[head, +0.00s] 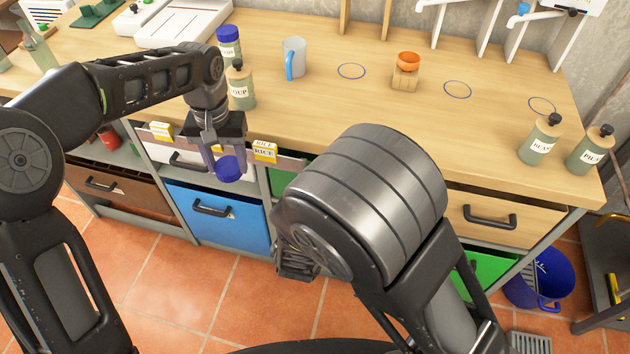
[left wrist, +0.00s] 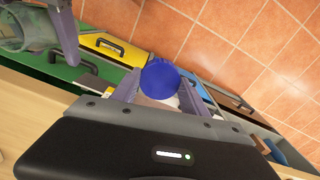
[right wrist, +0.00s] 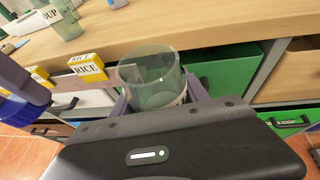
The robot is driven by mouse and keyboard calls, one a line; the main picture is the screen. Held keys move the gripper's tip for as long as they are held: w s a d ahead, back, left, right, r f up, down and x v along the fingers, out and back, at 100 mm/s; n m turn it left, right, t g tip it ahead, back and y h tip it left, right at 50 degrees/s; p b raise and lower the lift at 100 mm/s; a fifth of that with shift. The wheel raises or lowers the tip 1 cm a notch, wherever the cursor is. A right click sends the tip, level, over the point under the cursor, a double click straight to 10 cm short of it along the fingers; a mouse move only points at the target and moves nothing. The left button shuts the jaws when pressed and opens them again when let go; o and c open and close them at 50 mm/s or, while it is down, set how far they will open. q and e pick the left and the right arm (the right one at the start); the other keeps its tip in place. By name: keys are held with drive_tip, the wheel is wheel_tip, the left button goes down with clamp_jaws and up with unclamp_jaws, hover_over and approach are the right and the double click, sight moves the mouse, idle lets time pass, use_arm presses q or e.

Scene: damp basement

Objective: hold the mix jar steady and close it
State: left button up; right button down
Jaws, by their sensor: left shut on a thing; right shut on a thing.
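The jar (right wrist: 152,82) is a clear, greenish glass cylinder with an open top, seen in the right wrist view. My right gripper (right wrist: 157,98) is shut on it in front of the drawers. Part of the jar (left wrist: 38,32) also shows at the upper left of the left wrist view. In the head view my own arm hides the jar. My left gripper (head: 227,158) is shut on a round blue lid (head: 229,170), held in front of the counter edge. The lid fills the space between the fingers in the left wrist view (left wrist: 160,76). Lid and jar are apart.
The wooden counter (head: 330,105) bears a blue-lidded jar (head: 229,46), a SOUP bottle (head: 240,92), a mug (head: 294,58) and an orange cup (head: 408,61) on a block. Labelled bottles (head: 540,140) stand at right. Drawers, including a blue one (head: 225,222), lie below.

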use_arm(q)
drive_tip(key=s+d+r, duration=0.2)
drive_tip(key=d+r, duration=0.3)
drive_tip(key=d, duration=0.4)
drive_tip(key=s+d+r, duration=0.3)
drive_tip(key=d+r, duration=0.3)
drive_tip(key=d, duration=0.3)
drive_tip(key=shift+s+m, duration=0.3)
drive_tip(key=shift+m, duration=0.1)
drive_tip(key=shift+f, duration=0.15)
drive_tip(key=shift+f, duration=1.9)
drive_tip(key=shift+s, duration=0.1)
drive_tip(key=shift+f, duration=0.85)
drive_tip(key=shift+f, duration=0.6)
